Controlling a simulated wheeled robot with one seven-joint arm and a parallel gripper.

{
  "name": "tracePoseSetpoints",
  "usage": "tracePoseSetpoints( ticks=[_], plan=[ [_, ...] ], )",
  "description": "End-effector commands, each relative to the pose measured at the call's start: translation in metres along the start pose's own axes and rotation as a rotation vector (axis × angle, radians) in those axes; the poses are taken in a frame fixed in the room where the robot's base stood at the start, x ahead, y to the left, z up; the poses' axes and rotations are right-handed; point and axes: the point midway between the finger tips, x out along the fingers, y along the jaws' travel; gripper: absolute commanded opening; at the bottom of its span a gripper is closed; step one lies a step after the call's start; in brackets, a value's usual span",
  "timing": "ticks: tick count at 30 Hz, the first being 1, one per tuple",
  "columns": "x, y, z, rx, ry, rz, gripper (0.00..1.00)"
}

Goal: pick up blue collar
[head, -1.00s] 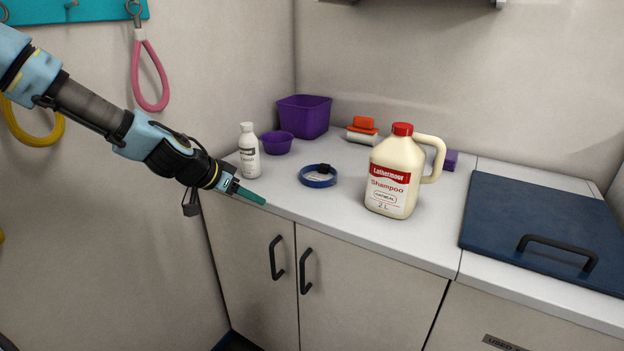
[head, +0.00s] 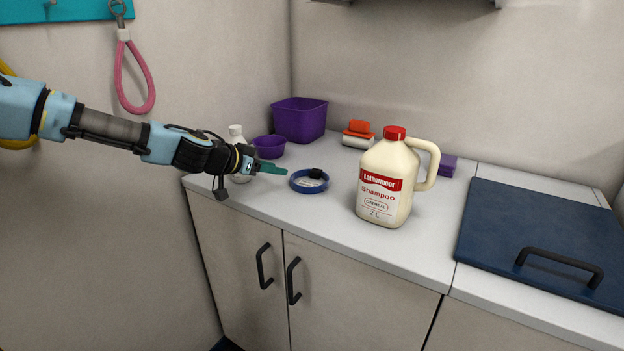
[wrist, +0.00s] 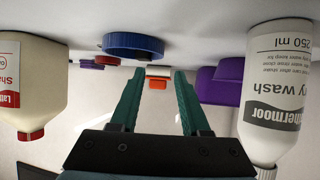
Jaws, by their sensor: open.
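The blue collar (head: 309,181) lies as a ring on the white counter, with a black buckle at its back edge. It also shows in the wrist view (wrist: 133,46), upside down, ahead of the fingers and a little left of the gap between them. My gripper (head: 286,171) is just left of the collar in the head view, apart from it as far as I can tell. Its two green fingers (wrist: 157,95) are spread with nothing between them.
A large shampoo jug (head: 388,180) stands right of the collar. A white bottle (head: 236,133) is partly hidden behind my gripper. A purple bowl (head: 269,147), purple bin (head: 299,120) and orange-topped brush (head: 358,134) stand behind. A dark blue lid (head: 540,235) lies at right.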

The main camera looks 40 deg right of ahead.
Motion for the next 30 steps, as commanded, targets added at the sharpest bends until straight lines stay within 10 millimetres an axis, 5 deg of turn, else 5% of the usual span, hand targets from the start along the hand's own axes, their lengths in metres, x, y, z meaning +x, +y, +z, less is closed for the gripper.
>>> tracePoseSetpoints(
  ticks=[21, 30],
  plan=[
    [0.080, -0.002, -0.003, -0.003, -0.003, 0.003, 0.46],
    [0.090, -0.003, 0.000, 0.001, -0.004, 0.001, 0.46]
  ],
)
